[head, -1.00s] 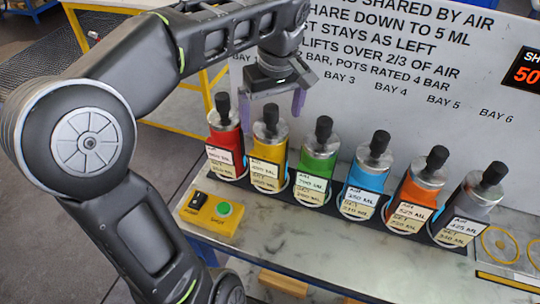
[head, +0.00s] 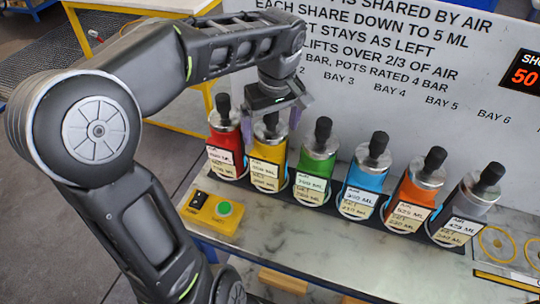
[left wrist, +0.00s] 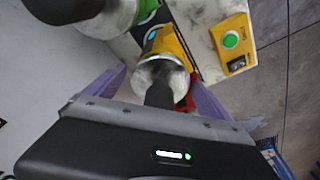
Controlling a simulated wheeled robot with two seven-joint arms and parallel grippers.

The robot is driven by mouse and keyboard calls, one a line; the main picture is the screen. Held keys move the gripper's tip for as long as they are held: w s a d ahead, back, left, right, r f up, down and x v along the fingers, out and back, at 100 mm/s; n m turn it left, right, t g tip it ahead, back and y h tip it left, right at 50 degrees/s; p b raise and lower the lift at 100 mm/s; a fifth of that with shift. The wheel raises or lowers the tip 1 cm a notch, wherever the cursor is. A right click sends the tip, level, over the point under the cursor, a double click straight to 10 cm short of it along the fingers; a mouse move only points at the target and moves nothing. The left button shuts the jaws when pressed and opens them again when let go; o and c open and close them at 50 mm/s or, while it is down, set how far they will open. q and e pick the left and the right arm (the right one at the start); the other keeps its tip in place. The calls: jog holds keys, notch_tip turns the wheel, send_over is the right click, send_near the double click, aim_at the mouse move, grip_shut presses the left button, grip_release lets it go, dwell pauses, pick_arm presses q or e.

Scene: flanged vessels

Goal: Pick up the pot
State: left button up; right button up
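Several flanged pots stand upright in a row on the bench: a red pot (head: 226,142), a yellow pot (head: 267,158), a green pot (head: 315,160), a blue pot (head: 368,176), an orange pot (head: 415,190) and a grey pot (head: 465,208). Each has a metal lid, a black knob and labels. My left gripper (head: 272,128) is open above the yellow pot, its purple fingers on either side of the knob. In the left wrist view the yellow pot's metal lid (left wrist: 160,75) lies between the spread fingers (left wrist: 158,92); I cannot tell if they touch it. My right gripper is not visible.
A yellow box with a green button (head: 212,214) sits at the bench's front left. A white lettered panel (head: 420,60) stands behind the pots, with a display at right. Yellow rings (head: 500,245) mark the bench's right end. The red and green neighbours stand close.

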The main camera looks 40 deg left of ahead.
pick_arm(q)
jog(key=shift+r, duration=0.1)
grip_shut()
dwell(0.8)
notch_tip(320, 180, up, 4)
jog(key=shift+w+r+b, duration=0.1)
jog(key=shift+b, duration=0.2)
notch_tip(320, 180, up, 5)
jog(key=p, duration=0.3)
jog(key=shift+r+p, duration=0.4)
jog(key=shift+p, duration=0.25)
